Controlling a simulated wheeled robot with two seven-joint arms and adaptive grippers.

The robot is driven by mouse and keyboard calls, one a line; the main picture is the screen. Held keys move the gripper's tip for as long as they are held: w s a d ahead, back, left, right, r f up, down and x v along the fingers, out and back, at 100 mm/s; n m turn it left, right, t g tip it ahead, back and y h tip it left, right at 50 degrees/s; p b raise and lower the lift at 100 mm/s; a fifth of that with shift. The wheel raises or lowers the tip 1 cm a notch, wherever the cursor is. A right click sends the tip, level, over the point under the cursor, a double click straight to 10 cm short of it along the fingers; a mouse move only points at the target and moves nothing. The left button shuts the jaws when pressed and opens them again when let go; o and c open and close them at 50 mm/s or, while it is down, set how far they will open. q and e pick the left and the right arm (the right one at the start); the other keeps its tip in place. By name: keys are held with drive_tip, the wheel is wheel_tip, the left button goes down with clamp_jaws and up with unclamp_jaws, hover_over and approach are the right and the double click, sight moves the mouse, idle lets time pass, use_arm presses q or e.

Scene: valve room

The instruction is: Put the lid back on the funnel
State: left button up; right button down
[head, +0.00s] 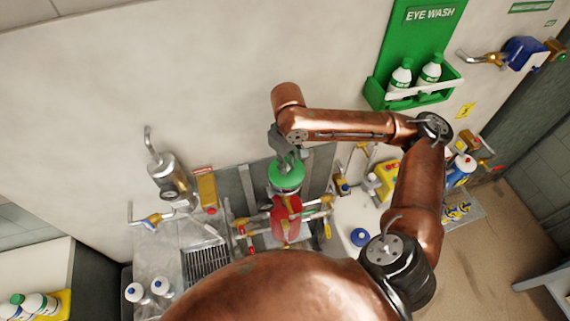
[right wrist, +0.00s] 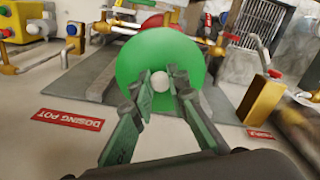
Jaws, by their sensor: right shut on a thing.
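The lid is a green disc (right wrist: 135,62) with a white knob (right wrist: 159,80) in the right wrist view. In the head view the lid (head: 286,176) shows as a green shape above the red dosing pot (head: 286,216). My right gripper (head: 284,158) comes down from above and is shut on the lid by its knob; its fingers (right wrist: 165,92) lie on either side of the knob in the right wrist view. The funnel is not clearly distinguishable below the lid, and I cannot tell whether the lid touches it. My left gripper is not in view.
Pipes with brass fittings (head: 318,208) flank the red pot. A metal filter housing (head: 168,176) and a sink grate (head: 206,261) are to the left. A green eye-wash station (head: 415,85) hangs on the wall at the right.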

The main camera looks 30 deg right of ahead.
drive_tip(key=r+n, duration=0.1)
drive_tip(key=w+r+n+p, duration=0.1)
drive_tip(key=n, duration=0.1)
drive_tip(key=shift+r+p, duration=0.15)
drive_tip(key=shift+p, duration=0.15)
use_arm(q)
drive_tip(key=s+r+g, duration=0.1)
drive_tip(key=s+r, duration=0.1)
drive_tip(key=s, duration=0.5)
use_arm(e)
drive_tip(key=shift+n, duration=0.3)
drive_tip(key=shift+s, duration=0.1)
wheel_tip(320, 180, down, 2)
drive_tip(key=b, duration=0.2)
drive_tip(key=shift+b, duration=0.35)
drive_tip(key=shift+f+b, duration=0.3)
drive_tip(key=shift+b, duration=0.1)
drive_tip(key=shift+s+f+b, duration=0.15)
drive_tip(key=shift+f+b, duration=0.6)
drive_tip(key=shift+b, duration=0.45)
drive_tip(key=shift+f, duration=1.1)
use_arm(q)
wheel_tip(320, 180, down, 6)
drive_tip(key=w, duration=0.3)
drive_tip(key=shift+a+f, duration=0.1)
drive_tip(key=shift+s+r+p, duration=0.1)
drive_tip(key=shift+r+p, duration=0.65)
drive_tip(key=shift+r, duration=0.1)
